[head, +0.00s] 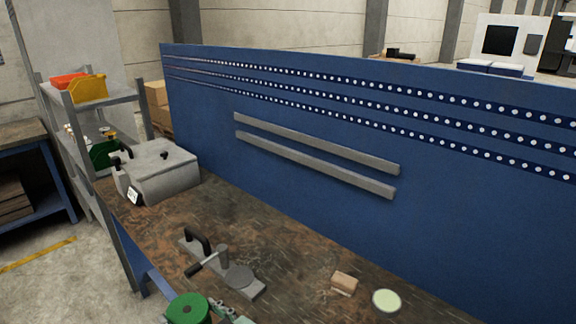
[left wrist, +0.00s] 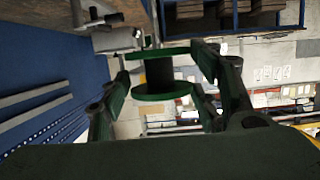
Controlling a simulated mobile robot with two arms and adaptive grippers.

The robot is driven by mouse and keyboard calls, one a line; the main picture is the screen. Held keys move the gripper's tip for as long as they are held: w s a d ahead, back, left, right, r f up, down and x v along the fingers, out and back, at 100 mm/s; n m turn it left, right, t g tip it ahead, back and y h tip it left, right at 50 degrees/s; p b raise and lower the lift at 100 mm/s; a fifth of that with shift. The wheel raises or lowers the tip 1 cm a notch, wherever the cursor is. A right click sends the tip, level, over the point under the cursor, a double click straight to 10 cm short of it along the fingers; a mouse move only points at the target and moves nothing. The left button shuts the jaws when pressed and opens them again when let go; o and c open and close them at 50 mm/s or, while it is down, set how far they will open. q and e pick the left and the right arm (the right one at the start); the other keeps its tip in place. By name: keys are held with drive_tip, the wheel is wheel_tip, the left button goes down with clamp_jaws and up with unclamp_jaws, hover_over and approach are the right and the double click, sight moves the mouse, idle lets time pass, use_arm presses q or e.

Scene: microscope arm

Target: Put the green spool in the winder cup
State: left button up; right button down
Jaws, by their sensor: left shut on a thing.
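The green spool (head: 187,309) shows at the bottom edge of the head view, with a dark hole in its round top. In the left wrist view the spool (left wrist: 160,88) has two green flanges and a dark core. My left gripper (left wrist: 160,68) is shut on it, with a finger at either side. Part of this gripper shows beside the spool in the head view. A grey winder-like device (head: 222,266) with a black handle, a crank and a flat round disc stands on the bench just beyond the spool. I cannot tell which part is the cup. My right gripper is not in view.
A grey box-shaped machine (head: 160,175) stands at the bench's far left end. A small tan block (head: 344,281) and a pale green disc (head: 386,301) lie to the right. A blue panel (head: 300,130) runs along the back. The bench (head: 290,250) is bare between device and block.

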use_arm(q)
drive_tip(key=w+a+f+m+t+h+p, duration=0.1)
drive_tip(key=w+f+m+t+h, duration=0.1)
drive_tip(key=w+m+h, duration=0.3)
drive_tip(key=w+a+f+m+t+h+p, duration=0.2)
drive_tip(key=w+m+h, duration=0.4)
drive_tip(key=w, duration=0.3)
drive_tip(key=shift+w+a+f+t+h, duration=0.15)
drive_tip(key=shift+w+f+t+h, duration=0.1)
drive_tip(key=shift+f+t+h, duration=0.65)
drive_tip(key=p, duration=0.1)
hover_over(235, 283)
wheel_tip(235, 283, down, 7)
drive_tip(key=shift+f, duration=1.9)
drive_tip(key=shift+f, duration=0.2)
drive_tip(key=o, duration=1.2)
drive_tip(key=shift+r, duration=0.1)
